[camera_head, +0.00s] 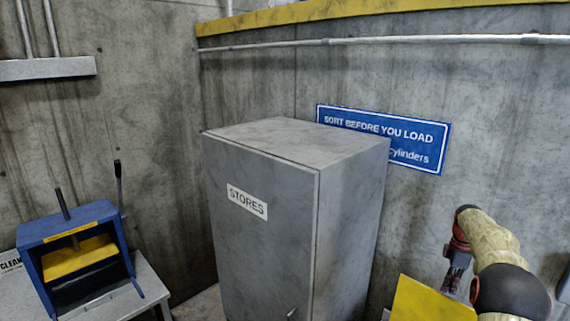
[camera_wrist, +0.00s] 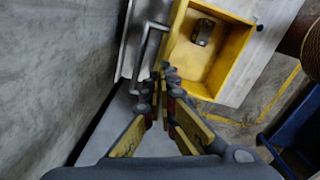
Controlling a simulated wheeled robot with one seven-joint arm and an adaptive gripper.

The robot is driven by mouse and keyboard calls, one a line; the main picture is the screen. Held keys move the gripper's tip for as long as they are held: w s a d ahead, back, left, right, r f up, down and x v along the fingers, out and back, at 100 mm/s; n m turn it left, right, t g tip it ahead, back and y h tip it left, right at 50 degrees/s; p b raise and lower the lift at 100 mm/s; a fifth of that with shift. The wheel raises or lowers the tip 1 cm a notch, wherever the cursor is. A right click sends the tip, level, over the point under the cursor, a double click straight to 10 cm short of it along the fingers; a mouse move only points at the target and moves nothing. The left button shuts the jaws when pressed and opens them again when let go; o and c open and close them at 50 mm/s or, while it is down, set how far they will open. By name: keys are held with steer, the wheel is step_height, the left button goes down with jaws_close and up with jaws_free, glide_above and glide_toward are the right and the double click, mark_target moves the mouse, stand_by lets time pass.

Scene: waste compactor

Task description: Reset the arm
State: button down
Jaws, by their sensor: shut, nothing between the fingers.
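My arm shows at the lower right of the head view, bent, with my gripper (camera_head: 455,275) hanging low beside a yellow panel. In the wrist view my gripper (camera_wrist: 166,75) is shut, its fingertips together and nothing between them. Its tips overlap the left edge of a yellow bin (camera_wrist: 235,55) in that view. I cannot tell whether they touch it.
A grey STORES cabinet (camera_head: 262,210) stands in the middle, its door closed. A blue sign (camera_head: 425,135) is on the wall behind it. A blue and yellow press (camera_head: 78,255) sits on a bench at the left. The yellow panel (camera_head: 425,302) is close to my gripper. A metal handle (camera_wrist: 143,55) is beside the bin.

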steer(key=s+a+f+m+t+b, duration=0.1)
steer(key=s+a+f+m+b, duration=0.1)
steer(key=s+a+m+b, duration=1.5)
steer(key=s+a+f+n+t+b, duration=0.1)
steer(key=s+a+f+b, duration=0.2)
steer(key=s+a, duration=0.3)
steer(key=s+a+f+n+t+b, duration=0.1)
steer(key=s+a+f+b, duration=0.3)
steer(key=s, duration=0.6)
steer(key=s+a+f+n+t+b, duration=0.2)
steer(key=s+a+f+b, duration=0.2)
steer(key=s+a, duration=0.5)
steer(key=shift+a+f+t+b, duration=0.25)
steer(key=shift+t+b, duration=0.05)
steer(key=shift+b, duration=0.95)
